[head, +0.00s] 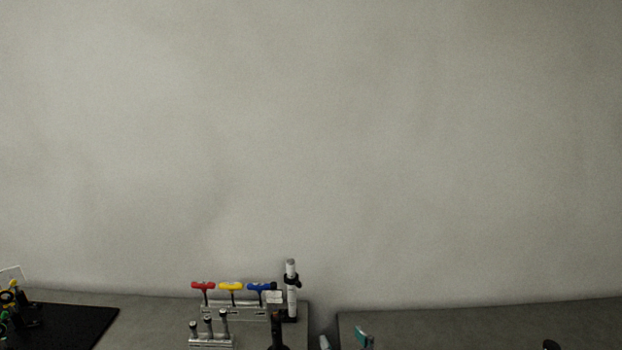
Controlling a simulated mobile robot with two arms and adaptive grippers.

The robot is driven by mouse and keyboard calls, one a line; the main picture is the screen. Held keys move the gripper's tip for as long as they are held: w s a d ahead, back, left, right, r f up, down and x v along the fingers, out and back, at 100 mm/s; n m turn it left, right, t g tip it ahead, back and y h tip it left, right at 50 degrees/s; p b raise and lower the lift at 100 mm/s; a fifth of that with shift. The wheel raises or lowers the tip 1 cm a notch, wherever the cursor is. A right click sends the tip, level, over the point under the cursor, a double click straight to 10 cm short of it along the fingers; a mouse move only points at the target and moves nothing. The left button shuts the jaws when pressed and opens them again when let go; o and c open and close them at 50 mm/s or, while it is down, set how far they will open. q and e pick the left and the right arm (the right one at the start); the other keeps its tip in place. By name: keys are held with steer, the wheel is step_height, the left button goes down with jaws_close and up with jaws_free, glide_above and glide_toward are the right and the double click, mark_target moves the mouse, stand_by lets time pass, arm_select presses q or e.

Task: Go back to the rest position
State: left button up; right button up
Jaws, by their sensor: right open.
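My right gripper (551,345) shows only as a small dark tip at the bottom edge, right of centre. The rest of it is cut off by the frame. It is apart from the objects on the bench, and I see nothing held in it. My left gripper is not in view.
A rack (235,312) with red, yellow and blue T-handled tools stands on the grey bench, with several metal-topped pieces (208,328) before it. A white-and-black post (291,290) stands beside it. A black mat (75,322) lies left. A teal item (363,337) is at the bottom edge. The wall above is bare.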

steer(key=s+d+f+m+g+h, duration=0.1)
steer(key=s+d+f+g+h, duration=0.15)
steer(key=s+d+f, duration=0.4)
steer(key=s+d+f+g+h, duration=0.1)
steer(key=s+d+f+g, duration=0.2)
steer(key=s, duration=0.7)
steer(key=s+d+f+g+h, duration=0.1)
steer(key=s+d+f+g, duration=0.15)
steer(key=s, duration=0.55)
steer(key=s+d+f+g+h, duration=0.1)
steer(key=s+d+g, duration=0.15)
steer(key=s, duration=0.65)
step_height(320, 180, down, 36)
steer(key=s+g+b, duration=0.2)
steer(key=b, duration=0.6)
arm_select(q)
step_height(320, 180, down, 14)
steer(key=b, duration=0.6)
arm_select(e)
steer(key=s+d+f, duration=0.1)
steer(key=s+f, duration=0.6)
steer(key=f, duration=0.3)
steer(key=s+d+f+g, duration=0.1)
steer(key=s+f, duration=0.7)
steer(key=f, duration=0.2)
steer(key=shift+s+d+f, duration=0.15)
steer(key=shift+s+f, duration=0.1)
steer(key=shift+s, duration=0.05)
